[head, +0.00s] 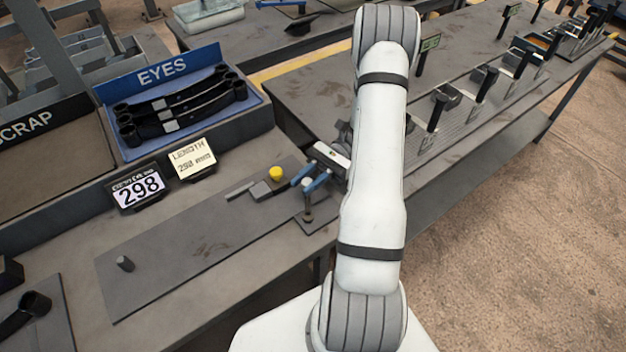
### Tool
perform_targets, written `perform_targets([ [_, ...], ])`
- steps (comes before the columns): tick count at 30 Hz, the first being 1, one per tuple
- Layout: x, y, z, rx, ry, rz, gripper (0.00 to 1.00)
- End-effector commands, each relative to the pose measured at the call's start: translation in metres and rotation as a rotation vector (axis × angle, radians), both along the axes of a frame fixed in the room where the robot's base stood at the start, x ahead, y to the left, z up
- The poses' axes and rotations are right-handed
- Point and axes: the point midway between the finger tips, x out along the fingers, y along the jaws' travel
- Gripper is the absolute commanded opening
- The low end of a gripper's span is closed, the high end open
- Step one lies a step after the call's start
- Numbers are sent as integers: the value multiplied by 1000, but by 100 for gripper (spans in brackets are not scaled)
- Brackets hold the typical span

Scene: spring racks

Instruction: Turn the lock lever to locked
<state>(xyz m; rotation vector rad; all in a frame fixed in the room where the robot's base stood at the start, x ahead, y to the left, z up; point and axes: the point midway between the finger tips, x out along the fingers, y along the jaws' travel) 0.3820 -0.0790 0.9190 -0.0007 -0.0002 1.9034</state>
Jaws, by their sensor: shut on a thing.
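My gripper (308,181) has blue fingers and reaches in from the right, low over the bench. Its fingers are closed around the light grey top of a small upright part, which I take to be the lock lever (308,198). This part stands on a small dark plate (315,222) at the right end of the measuring fixture (190,240). A yellow knob (277,173) on a grey block is just left of the fingers, apart from them. The fingers hide part of the lever, and its locked or unlocked position cannot be told.
A display (138,189) reads 298; a card (193,158) beside it says length 290 mm. A blue EYES tray (250,120) holds several black leaves behind. A short peg (125,264) stands at the fixture's left. A rack with several upright posts (487,84) extends right.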

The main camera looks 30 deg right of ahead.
Motion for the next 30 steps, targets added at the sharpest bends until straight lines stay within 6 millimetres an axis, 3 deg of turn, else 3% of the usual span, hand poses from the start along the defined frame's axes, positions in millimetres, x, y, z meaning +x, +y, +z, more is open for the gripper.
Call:
perform_targets([
  [21,2,4,1,3,0,77,0],
  [22,2,4,1,3,0,77,25],
  [30,2,4,1,2,1,76,45],
])
